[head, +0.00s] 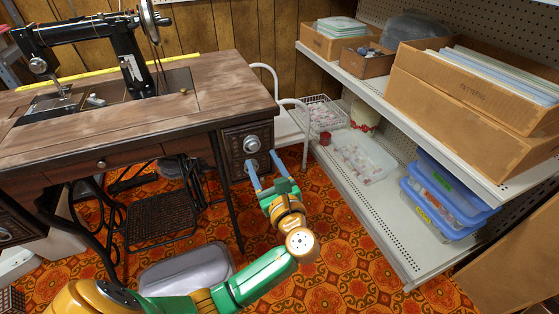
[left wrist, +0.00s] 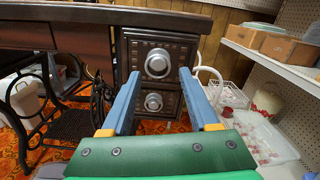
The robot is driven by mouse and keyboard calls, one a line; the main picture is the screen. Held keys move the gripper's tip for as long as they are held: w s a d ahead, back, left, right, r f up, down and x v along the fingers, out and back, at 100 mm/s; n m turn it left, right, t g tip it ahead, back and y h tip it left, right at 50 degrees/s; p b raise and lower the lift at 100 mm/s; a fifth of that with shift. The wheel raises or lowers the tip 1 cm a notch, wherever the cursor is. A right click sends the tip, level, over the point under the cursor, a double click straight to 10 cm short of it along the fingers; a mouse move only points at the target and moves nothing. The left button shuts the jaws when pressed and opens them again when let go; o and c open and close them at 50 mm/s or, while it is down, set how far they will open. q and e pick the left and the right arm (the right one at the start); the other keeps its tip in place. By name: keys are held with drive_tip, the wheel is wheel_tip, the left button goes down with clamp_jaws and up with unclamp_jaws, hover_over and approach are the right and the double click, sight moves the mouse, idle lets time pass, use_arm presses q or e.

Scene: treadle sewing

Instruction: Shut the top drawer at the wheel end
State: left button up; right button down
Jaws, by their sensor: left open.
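The sewing table's wheel-end drawers are under the right end of its top. The top drawer (head: 246,134) has a dark carved front and a round silver knob (left wrist: 158,63). In the left wrist view the top drawer front (left wrist: 138,48) looks larger than the lower drawer (left wrist: 134,101), as if standing forward of it; how far is unclear. My left gripper (head: 262,160) is open and empty, its blue fingers pointing at the drawers. In the left wrist view its fingertips (left wrist: 160,73) flank the top knob, with no clear contact. My right gripper is not in view.
The wooden tabletop (head: 100,140) overhangs the drawers and carries the black sewing machine (head: 85,40). A white shelf unit (head: 375,225) with boxes and tubs stands at the right. A grey bin (head: 185,272) is on the patterned floor, left of my arm.

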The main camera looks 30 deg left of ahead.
sight(254, 148)
use_arm(q)
drive_tip(key=x, duration=0.5)
drive_tip(key=shift+s+a+f+b, duration=0.1)
drive_tip(key=shift+a+b, duration=0.05)
drive_tip(key=shift+b, duration=0.25)
clamp_jaws()
idle(0.9)
